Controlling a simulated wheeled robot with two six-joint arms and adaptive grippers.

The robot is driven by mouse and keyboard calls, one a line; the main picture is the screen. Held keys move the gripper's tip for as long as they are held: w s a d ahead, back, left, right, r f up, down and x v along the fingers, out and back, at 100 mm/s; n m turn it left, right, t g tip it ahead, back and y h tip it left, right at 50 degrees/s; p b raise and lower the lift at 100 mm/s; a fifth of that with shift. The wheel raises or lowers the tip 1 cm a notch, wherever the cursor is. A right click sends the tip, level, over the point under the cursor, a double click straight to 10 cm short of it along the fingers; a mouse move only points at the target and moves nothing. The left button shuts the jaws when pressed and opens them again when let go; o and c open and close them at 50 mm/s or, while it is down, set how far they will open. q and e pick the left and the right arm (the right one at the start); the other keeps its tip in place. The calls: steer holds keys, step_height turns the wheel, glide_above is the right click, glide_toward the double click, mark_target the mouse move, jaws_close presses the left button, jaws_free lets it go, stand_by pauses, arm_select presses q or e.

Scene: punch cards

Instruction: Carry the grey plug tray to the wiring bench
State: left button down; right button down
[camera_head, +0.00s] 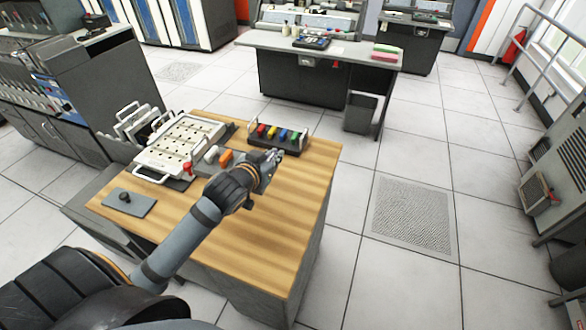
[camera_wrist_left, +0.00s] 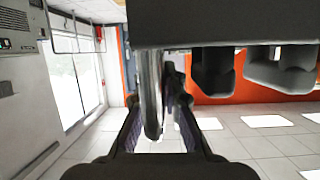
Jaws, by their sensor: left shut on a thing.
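The plug tray (camera_head: 262,143) is a dark grey rack with a row of red, yellow, green and blue plugs and a light upright handle at each end. It is at the back right of the wood-topped desk; I cannot tell whether it touches the top. My left gripper (camera_head: 272,165) reaches its near side, and the hand hides part of it. In the left wrist view the fingers (camera_wrist_left: 158,125) are shut on a grey upright bar (camera_wrist_left: 150,95), with a dark block above. A grey-topped bench (camera_head: 350,55) stands farther back; I cannot tell if it is the wiring bench. My right gripper is not in view.
A cream board with holes (camera_head: 185,142) and a dark pad with a knob (camera_head: 128,203) lie left on the wooden desk (camera_head: 255,240). A bin (camera_head: 360,113) stands by the far bench. Tiled floor (camera_head: 420,130) is open to the right.

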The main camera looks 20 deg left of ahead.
arm_select(q)
steer(key=w+d+f, duration=0.1)
steer(key=w+f, duration=0.1)
steer(key=w, duration=0.1)
steer(key=w+d+f, duration=0.1)
steer(key=w+f, duration=0.2)
steer(key=w, duration=0.1)
steer(key=w+d+f, duration=0.1)
steer(key=w+f, duration=0.2)
steer(key=shift+w+d+f, duration=0.2)
steer(key=shift+w+d, duration=0.2)
steer(key=f, duration=0.3)
steer(key=shift+w+f, duration=0.2)
steer(key=shift+f, duration=0.05)
steer(key=c, duration=1.5)
jaws_free()
steer(key=shift+s, duration=0.1)
steer(key=shift+o, duration=0.2)
steer(key=v, duration=1.2)
steer(key=shift+d, duration=0.1)
